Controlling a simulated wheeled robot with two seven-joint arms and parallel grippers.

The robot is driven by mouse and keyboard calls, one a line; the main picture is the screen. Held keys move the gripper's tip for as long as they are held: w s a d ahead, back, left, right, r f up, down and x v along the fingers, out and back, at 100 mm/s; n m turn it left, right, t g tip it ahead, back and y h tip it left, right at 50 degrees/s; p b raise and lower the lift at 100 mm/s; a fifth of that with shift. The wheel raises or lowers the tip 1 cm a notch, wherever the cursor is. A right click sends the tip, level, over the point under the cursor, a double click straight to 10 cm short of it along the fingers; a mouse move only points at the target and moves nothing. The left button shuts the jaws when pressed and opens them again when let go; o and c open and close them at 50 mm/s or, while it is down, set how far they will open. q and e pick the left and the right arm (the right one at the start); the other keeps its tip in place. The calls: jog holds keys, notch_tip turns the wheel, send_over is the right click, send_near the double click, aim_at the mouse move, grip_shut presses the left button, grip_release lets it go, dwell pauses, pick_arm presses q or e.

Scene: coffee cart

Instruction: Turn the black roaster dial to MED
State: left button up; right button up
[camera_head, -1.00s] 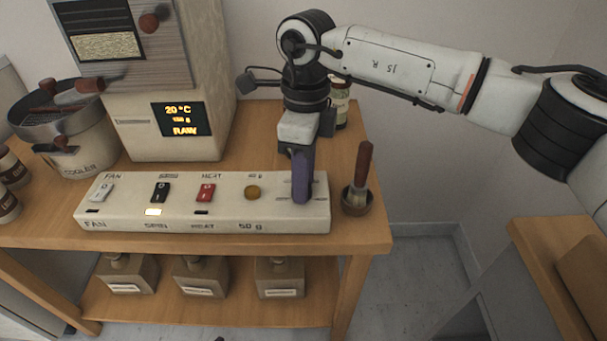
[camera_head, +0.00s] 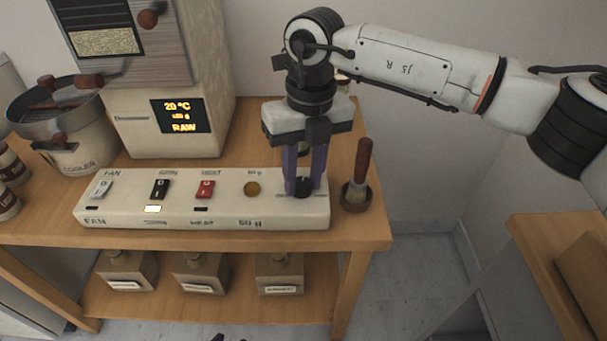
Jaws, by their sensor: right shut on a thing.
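The black roaster dial (camera_head: 302,187) sits at the right end of the white control panel (camera_head: 130,209). My right gripper (camera_head: 304,182) points straight down over it, with its purple fingers on either side, shut on the dial. The dial's labels are mostly hidden by the fingers, so its setting cannot be read. The roaster (camera_head: 178,70) stands behind the panel, and its display (camera_head: 182,115) reads 20 °C and RAW.
A white, a black and a red switch (camera_head: 205,190) and a yellow button (camera_head: 252,189) line the panel. The cooler (camera_head: 75,145) is at left. A jar is partly hidden behind my gripper.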

aim_at(306, 184)
jog(key=shift+a+m, duration=0.1)
jog(key=shift+m, duration=1.4)
jog(key=o, duration=1)
jog(key=shift+o, duration=0.2)
jog(key=shift+r, duration=0.15)
notch_tip(306, 184, up, 10)
jog(key=shift+d+p, duration=0.35)
